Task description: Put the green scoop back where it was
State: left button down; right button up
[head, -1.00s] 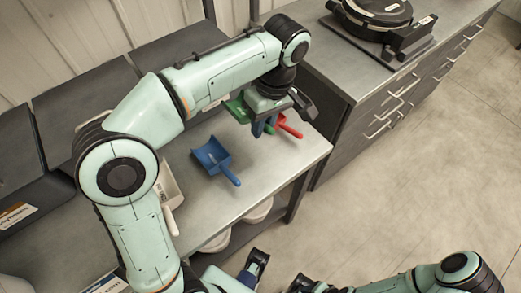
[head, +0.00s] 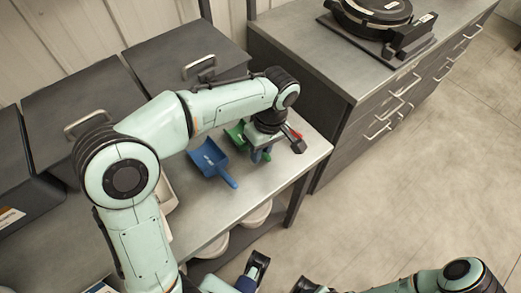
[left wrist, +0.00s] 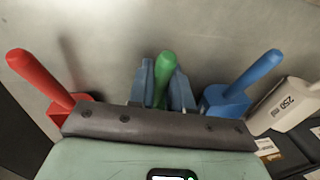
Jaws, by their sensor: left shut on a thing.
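My left gripper (head: 261,156) is shut on the green scoop (head: 237,136), over the metal bench top (head: 205,212). In the left wrist view the green handle (left wrist: 163,76) sits between the two blue fingers. The blue scoop (head: 210,160) lies to the left of the gripper in the head view, and to its right in the wrist view (left wrist: 245,80). The red scoop (head: 294,133) is mostly hidden behind my gripper; the wrist view shows it (left wrist: 42,82) at left. I cannot tell whether the green scoop touches the bench. Part of my right gripper (head: 290,277) shows at the bottom edge; its jaws are unclear.
Dark lidded bins (head: 85,105) line the back. A dark cabinet (head: 345,135) with a round device (head: 375,14) stands at right. White tubs (head: 257,213) sit under the bench.

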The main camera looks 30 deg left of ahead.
pick_arm(q)
jog(key=c, duration=1)
grip_release()
jog(key=shift+f, duration=0.1)
jog(key=shift+c, duration=0.2)
notch_tip(320, 180, up, 12)
jog(key=w+d+p, duration=0.1)
jog(key=p, duration=0.2)
jog(key=shift+w, duration=0.4)
jog(key=shift+d, duration=0.1)
